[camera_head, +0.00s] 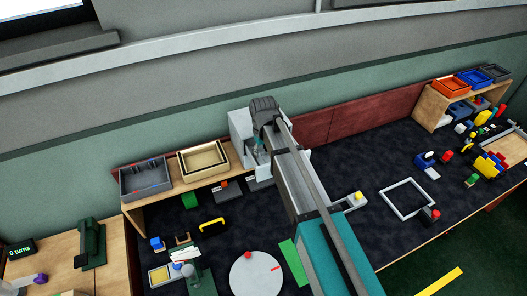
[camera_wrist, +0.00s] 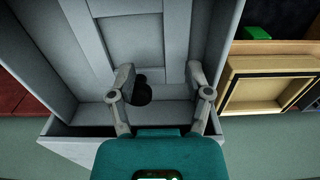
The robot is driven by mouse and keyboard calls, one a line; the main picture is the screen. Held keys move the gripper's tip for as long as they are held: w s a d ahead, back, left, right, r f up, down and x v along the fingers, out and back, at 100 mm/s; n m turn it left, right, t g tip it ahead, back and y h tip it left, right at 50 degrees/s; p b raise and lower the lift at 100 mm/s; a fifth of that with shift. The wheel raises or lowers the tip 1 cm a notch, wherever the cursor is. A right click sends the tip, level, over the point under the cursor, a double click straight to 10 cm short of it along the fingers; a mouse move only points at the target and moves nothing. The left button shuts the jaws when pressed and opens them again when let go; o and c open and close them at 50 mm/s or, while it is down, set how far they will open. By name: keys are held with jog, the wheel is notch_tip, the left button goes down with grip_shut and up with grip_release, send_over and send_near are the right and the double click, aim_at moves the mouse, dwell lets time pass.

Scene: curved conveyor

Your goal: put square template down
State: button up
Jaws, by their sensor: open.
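A thin white square frame (camera_head: 395,184), which looks like the square template, lies flat on the dark tabletop right of my arm in the head view. It does not show in the wrist view. My gripper (camera_wrist: 160,76) is open, its two fingers spread over a grey box-like unit (camera_wrist: 60,45). A small dark rounded thing (camera_wrist: 143,92) shows near the left finger; I cannot tell what it is. Nothing is visibly held. In the head view my gripper (camera_head: 258,144) is small and partly hidden, by the pale unit at the back, well away from the frame.
A white round disc (camera_head: 255,280) lies at the front. Coloured blocks (camera_head: 490,163) crowd the right. Dark tabletop is clear around much of the frame.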

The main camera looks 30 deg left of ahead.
notch_tip(320, 180, up, 11)
jog(key=p, duration=1)
jog(key=shift+p, duration=0.35)
jog(key=shift+r, duration=0.1)
jog(key=shift+d, duration=0.15)
dwell(0.4)
jog(key=w+d, duration=0.1)
jog(key=d, duration=0.3)
jog(key=w+d+m, duration=0.1)
jog(key=d, duration=0.3)
jog(key=w+d+m, duration=0.1)
jog(key=d, duration=0.3)
jog(key=shift+d, duration=0.25)
jog(key=s+d+m, duration=0.3)
jog(key=d+m, duration=0.1)
jog(key=d, duration=1.4)
jog(key=s+d+m, duration=0.3)
jog(key=d+m, duration=0.1)
jog(key=d, duration=1.5)
jog(key=shift+s+d, duration=0.15)
jog(key=shift+d, duration=0.05)
